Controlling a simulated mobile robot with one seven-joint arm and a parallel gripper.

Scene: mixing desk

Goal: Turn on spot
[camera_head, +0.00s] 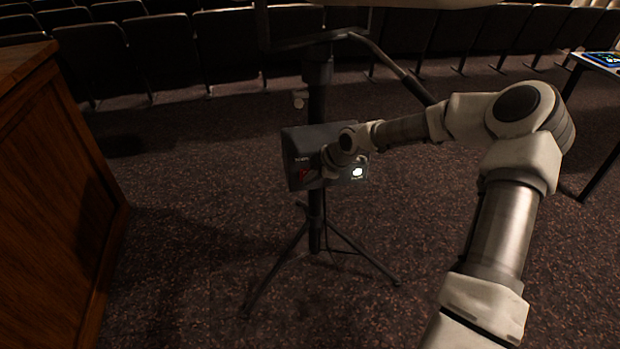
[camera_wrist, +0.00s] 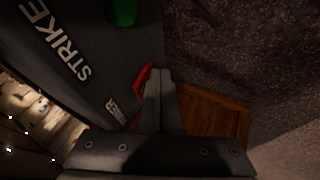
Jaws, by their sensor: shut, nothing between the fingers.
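A dark control box (camera_head: 322,137) is mounted on a tripod stand in the middle of the head view. It has a red switch (camera_head: 303,174) at its lower left and a bright white lit spot (camera_head: 358,172) at its lower right. In the wrist view, the box face shows the word STRIKE, a green button (camera_wrist: 124,11) at the top and the red switch (camera_wrist: 142,82). My gripper (camera_wrist: 159,74) is shut and empty, its tips right beside the red switch. I cannot tell whether they touch. In the head view my arm hides part of the box front.
The stand's pole (camera_head: 317,95) and spread legs (camera_head: 362,249) rise from dark carpet. A wooden desk (camera_head: 55,200) is at the left, rows of seats (camera_head: 165,50) at the back, and a table (camera_head: 600,62) at the right edge. Carpet around the stand is clear.

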